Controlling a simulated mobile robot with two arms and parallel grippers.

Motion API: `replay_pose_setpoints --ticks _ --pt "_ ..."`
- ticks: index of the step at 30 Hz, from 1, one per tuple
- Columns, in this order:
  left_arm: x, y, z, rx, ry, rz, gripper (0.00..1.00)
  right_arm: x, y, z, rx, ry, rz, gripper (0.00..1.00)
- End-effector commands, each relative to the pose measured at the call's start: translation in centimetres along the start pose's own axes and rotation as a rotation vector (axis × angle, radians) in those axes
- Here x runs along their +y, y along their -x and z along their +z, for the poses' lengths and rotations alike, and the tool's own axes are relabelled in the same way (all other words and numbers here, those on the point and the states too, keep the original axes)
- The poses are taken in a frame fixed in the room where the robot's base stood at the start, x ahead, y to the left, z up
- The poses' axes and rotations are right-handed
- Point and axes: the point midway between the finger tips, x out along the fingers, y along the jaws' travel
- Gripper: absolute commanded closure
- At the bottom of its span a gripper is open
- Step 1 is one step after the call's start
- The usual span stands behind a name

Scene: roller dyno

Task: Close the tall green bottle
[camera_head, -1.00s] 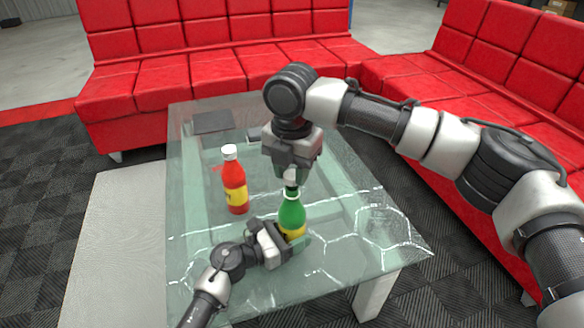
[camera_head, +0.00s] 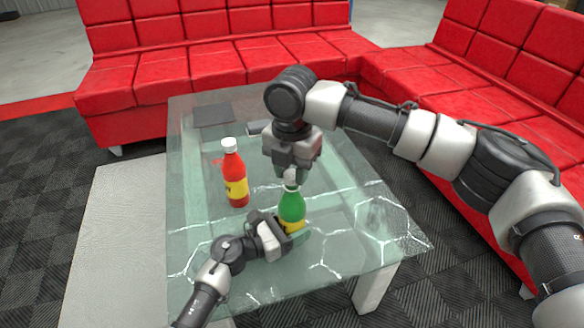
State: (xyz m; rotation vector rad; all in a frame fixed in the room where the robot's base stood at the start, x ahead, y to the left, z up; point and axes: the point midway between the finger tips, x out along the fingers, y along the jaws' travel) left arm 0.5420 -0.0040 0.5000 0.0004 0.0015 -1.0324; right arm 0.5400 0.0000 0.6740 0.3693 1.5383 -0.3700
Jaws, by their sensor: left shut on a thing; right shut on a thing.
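The green bottle (camera_head: 292,206) with a yellow label stands upright on the glass table. My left gripper (camera_head: 296,237) is shut on its lower body from the left. My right gripper (camera_head: 290,175) points down from above and is shut on the small white cap (camera_head: 290,176), right at the top of the green bottle's neck. Whether the cap is seated on the neck or just above it I cannot tell.
A red bottle (camera_head: 235,178) with a yellow label and white cap stands to the left on the glass table (camera_head: 345,250). A dark flat object (camera_head: 213,115) lies at the table's back left. Red sofas (camera_head: 230,65) stand behind and right.

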Motion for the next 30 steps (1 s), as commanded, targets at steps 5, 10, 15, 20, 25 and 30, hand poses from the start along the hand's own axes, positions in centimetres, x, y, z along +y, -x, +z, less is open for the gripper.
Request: replay_pose_setpoints --ticks 5,10,15,20,25,30 --pt "0.02 -0.01 0.03 -0.001 0.000 0.000 0.81 0.01 -0.38 -0.01 0.000 0.000 0.000 0.88" --pt "0.02 -0.01 0.04 -0.001 0.000 0.000 0.81 0.01 -0.75 -0.02 0.000 0.001 0.000 0.88" --pt "0.02 -0.01 0.04 -0.001 0.000 0.000 1.00 0.02 -0.85 -0.03 0.000 -0.016 0.000 0.88" --pt "0.02 -0.01 0.03 -0.001 0.000 0.000 1.00 0.03 -0.90 -0.07 0.002 -0.215 0.000 0.88" --pt "0.02 0.00 0.03 0.000 0.000 0.001 1.00 0.00 -0.91 -0.07 0.003 -0.586 -0.001 0.88" --pt "0.02 0.00 0.03 0.000 0.000 0.001 1.00 0.04 -0.91 -0.10 0.003 -0.965 -0.001 0.88"
